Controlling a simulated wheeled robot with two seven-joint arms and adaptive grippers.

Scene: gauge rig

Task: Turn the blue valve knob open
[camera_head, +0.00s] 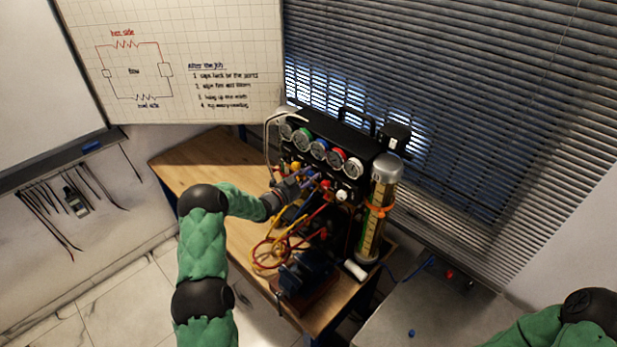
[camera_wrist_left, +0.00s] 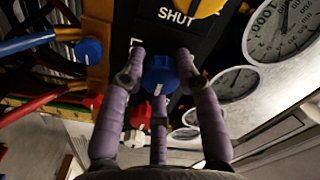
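The blue valve knob (camera_wrist_left: 160,75) shows in the left wrist view on a black panel. A short white mark on it points toward the bottom of the picture. My left gripper (camera_wrist_left: 160,66) has its purple fingers spread around the knob, one on each side and one below. The side fingertips are very close to it; I cannot tell whether any touches. In the head view my left gripper (camera_head: 301,184) reaches the front of the gauge rig (camera_head: 326,158) and hides the knob. My right gripper is outside the view; only part of that arm shows at lower right.
A yellow knob (camera_wrist_left: 197,6) and the word SHUT are above the blue knob. Large gauges (camera_wrist_left: 280,25) stand to the right. Blue and red hose ends (camera_wrist_left: 88,50) crowd the left. Hoses, a pump (camera_head: 305,272) and a cylinder (camera_head: 378,210) share the wooden bench (camera_head: 190,160).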

